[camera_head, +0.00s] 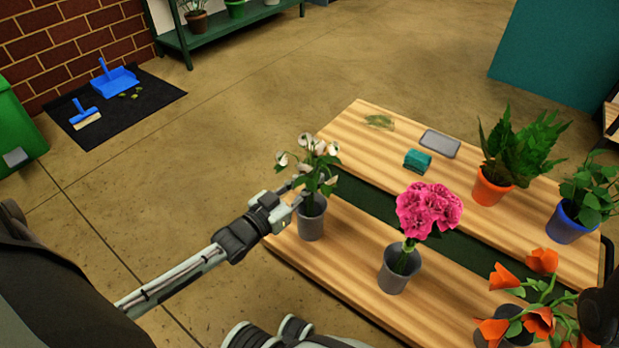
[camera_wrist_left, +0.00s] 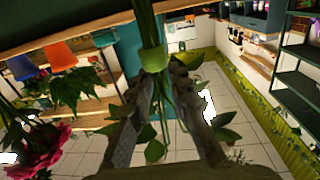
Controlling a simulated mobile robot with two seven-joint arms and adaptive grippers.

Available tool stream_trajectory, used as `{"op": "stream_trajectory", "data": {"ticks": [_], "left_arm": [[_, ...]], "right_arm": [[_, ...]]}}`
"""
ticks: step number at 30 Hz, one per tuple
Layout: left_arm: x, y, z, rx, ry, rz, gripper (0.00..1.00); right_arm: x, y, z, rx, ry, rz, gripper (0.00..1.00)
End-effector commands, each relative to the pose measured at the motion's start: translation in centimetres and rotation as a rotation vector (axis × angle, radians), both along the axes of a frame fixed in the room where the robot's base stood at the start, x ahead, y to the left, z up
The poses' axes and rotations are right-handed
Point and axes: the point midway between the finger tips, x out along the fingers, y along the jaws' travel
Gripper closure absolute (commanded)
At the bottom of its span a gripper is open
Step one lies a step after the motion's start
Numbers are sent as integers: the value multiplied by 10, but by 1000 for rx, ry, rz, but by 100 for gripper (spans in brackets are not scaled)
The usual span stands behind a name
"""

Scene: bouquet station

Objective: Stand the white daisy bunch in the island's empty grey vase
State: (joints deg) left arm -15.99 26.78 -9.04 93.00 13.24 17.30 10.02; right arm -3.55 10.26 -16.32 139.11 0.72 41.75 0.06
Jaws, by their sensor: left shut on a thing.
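The white daisy bunch (camera_head: 318,150), with drooping white heads and green leaves, is upright at the island's near left end. My left gripper (camera_head: 298,190) is shut on its stems from the left. In the left wrist view the green stems (camera_wrist_left: 146,25) and a light green band (camera_wrist_left: 153,60) show between the fingers (camera_wrist_left: 160,88). A grey vase (camera_head: 311,222) stands on the slatted wooden island (camera_head: 345,262) directly below the bunch. The bunch lines up with its mouth, but the gripper and leaves hide whether the stems are inside. My right gripper is not in view.
A second grey vase (camera_head: 394,272) holds pink flowers (camera_head: 428,210). Orange flowers (camera_head: 542,262) stand at the near right.

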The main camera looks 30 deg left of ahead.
Motion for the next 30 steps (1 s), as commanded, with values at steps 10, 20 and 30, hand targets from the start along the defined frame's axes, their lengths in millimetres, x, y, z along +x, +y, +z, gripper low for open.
{"op": "stream_trajectory", "data": {"ticks": [10, 20, 30], "left_arm": [[0, 0, -4, 0, -2, 0, 100], [0, 0, -6, -1, -3, -1, 100], [0, 0, -6, 0, -1, 0, 58]], "right_arm": [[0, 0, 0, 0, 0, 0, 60], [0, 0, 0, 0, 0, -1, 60], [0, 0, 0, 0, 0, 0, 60]]}}
